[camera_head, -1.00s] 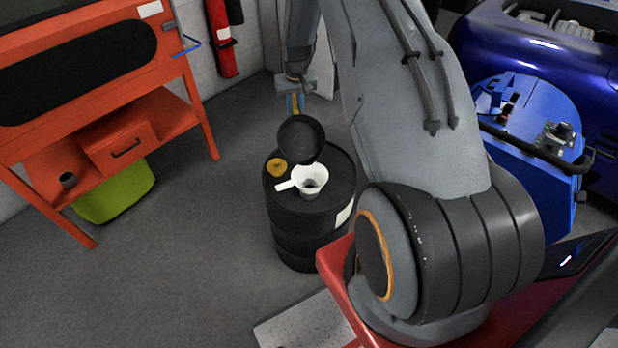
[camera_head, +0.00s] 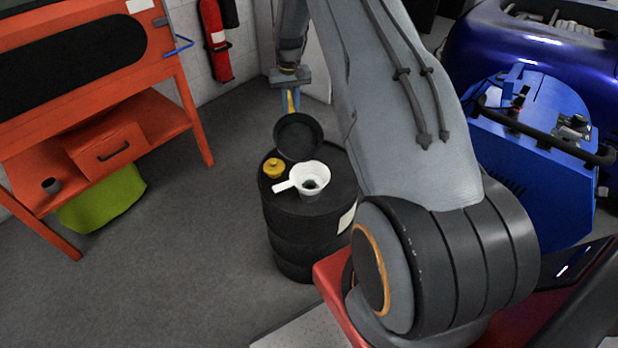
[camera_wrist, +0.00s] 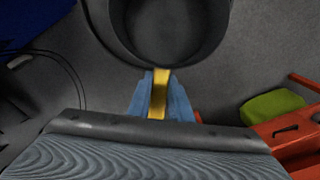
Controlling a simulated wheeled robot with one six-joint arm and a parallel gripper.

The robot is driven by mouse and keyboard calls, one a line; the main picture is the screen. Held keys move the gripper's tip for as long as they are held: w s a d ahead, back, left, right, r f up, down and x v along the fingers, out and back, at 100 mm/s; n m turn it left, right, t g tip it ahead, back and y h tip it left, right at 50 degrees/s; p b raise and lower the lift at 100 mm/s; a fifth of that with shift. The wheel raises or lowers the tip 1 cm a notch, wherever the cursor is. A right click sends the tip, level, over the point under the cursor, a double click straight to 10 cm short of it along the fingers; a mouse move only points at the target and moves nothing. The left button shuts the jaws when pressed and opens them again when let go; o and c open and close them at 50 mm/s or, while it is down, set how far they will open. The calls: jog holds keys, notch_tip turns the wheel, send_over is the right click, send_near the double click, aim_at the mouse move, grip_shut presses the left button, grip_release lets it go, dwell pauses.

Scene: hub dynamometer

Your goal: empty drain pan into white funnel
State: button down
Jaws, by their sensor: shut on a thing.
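The black drain pan (camera_head: 298,137) is tilted, with its open side facing the head camera, just above and behind the white funnel. My gripper (camera_head: 291,101) is shut on the pan's yellow handle, above the pan. In the wrist view, the blue fingers of my gripper (camera_wrist: 160,98) clasp the yellow handle, and the round pan (camera_wrist: 168,30) fills the top middle. The white funnel (camera_head: 312,174) stands on top of the black drum (camera_head: 312,235), with its handle pointing left. I cannot see any liquid flowing.
A yellow cap (camera_head: 273,168) sits on the drum top left of the funnel. An orange workbench (camera_head: 170,118) with a green bin (camera_head: 100,200) stands at left. A red fire extinguisher (camera_head: 215,42) hangs on the wall. A blue machine (camera_head: 530,150) is at right. Floor left of the drum is clear.

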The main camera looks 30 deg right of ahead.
jog(key=shift+w+d+f+g+b, duration=0.2)
jog(key=shift+w+f+b, duration=0.4)
jog(key=shift+b, duration=0.7)
jog(key=shift+w+d+f+g+b, duration=0.1)
jog(key=shift+w+f+g+b, duration=0.35)
jog(key=shift+b, duration=0.85)
jog(key=w+d+f+g+y+b, duration=0.1)
jog(key=w+f+g+b, duration=0.2)
jog(key=b, duration=2)
notch_tip(320, 180, down, 4)
jog(key=w, duration=0.2)
jog(key=shift+w+d+f, duration=0.2)
jog(key=shift+w+d, duration=0.2)
jog(key=shift+w+f+b, duration=0.1)
jog(key=shift+b, duration=0.6)
jog(key=shift+g+b, duration=0.25)
jog(key=shift+b, duration=0.05)
